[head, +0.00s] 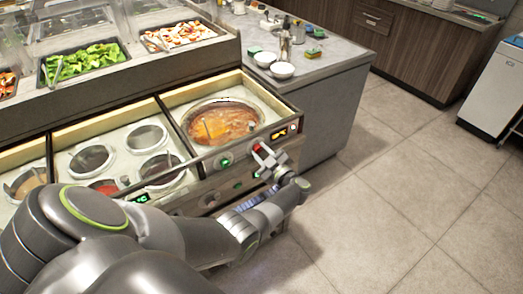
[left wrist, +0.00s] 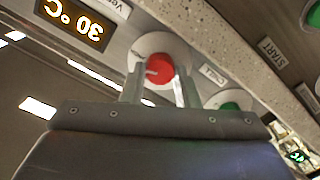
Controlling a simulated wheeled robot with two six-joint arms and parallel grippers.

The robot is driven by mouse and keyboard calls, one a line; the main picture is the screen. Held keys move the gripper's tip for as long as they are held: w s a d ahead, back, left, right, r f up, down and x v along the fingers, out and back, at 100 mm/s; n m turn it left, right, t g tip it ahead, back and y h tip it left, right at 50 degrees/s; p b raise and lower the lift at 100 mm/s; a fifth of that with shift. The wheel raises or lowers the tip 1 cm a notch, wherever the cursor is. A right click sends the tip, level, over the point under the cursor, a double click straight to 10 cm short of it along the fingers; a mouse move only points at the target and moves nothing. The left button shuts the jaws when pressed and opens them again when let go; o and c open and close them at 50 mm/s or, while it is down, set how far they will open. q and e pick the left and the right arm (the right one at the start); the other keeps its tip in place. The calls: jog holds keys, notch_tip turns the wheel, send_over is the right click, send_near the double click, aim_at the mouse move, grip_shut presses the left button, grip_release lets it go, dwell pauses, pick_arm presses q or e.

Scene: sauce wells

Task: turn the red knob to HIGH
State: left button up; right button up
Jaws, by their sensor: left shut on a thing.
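The red knob (head: 257,147) is on the front panel of the sauce-well counter, below the well of orange-red sauce. In the left wrist view the red knob (left wrist: 160,68) sits on a pale round base, with a light mark on its left part. My left gripper (head: 268,158) reaches the panel from the front right. Its two fingers (left wrist: 160,85) stand on either side of the knob and are shut on it. A label that seems to read CHILL is beside the knob; another label is partly cut off, and I see no HIGH label. My right gripper is not in view.
An orange display (left wrist: 74,22) reads 30 °C beside the knob. A green button (head: 225,161) is left of the knob. The sauce well (head: 222,122) with a ladle is above. Floor (head: 400,200) to the right is clear.

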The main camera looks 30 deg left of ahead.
pick_arm(q)
jog(key=shift+m+p, duration=0.3)
jog(key=shift+m, duration=0.7)
jog(key=shift+f, duration=0.1)
jog(key=o, duration=1)
jog(key=shift+d, duration=0.1)
